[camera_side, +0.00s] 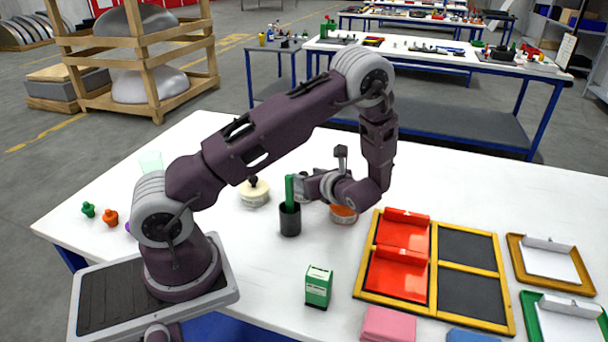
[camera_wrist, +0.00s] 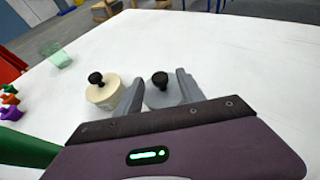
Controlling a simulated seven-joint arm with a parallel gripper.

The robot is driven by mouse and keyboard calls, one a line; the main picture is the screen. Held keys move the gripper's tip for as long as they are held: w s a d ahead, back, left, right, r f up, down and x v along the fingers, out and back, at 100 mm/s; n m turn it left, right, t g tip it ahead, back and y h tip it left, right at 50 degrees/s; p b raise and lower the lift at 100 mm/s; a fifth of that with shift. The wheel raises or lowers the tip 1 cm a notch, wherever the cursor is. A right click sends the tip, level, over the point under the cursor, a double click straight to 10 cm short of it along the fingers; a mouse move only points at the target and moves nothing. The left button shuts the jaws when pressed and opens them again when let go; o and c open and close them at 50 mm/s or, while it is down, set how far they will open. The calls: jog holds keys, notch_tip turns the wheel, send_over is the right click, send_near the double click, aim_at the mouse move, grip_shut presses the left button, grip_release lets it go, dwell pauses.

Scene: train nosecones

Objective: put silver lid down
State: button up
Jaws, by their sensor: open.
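The silver lid (camera_wrist: 161,97) is a grey round lid with a black knob. It shows in the wrist view between the two grey fingers of my gripper (camera_wrist: 159,78). The fingers are spread, one on each side of the knob, with gaps visible; I cannot tell whether the lid touches anything below. In the side view my gripper (camera_side: 304,188) is low over the white table, pointing left, and the silver lid is hidden or not distinguishable there. A cream lidded pot (camera_wrist: 103,93) with a black knob stands left of the lid; it also shows in the side view (camera_side: 255,195).
A black cup (camera_side: 290,222) holding a green stick (camera_side: 289,190) stands close to my gripper. An orange dish (camera_side: 343,214) sits below my wrist. A yellow-framed tray (camera_side: 433,295) with red bins is at right, and a green box (camera_side: 318,288) in front. Open table lies behind.

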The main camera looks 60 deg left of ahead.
jog(key=v, duration=0.3)
jog(key=shift+w+d+f, duration=0.1)
jog(key=shift+w+d, duration=0.1)
jog(key=shift+w, duration=0.05)
jog(key=o, duration=0.3)
jog(key=shift+d, duration=0.3)
jog(key=o, duration=0.9)
jog(key=shift+d, duration=0.1)
jog(key=shift+c, duration=0.2)
jog(key=shift+r, duration=0.25)
notch_tip(320, 180, up, 15)
jog(key=n+h, duration=0.7)
jog(key=h, duration=0.6)
send_over(303, 173)
notch_tip(303, 173, down, 18)
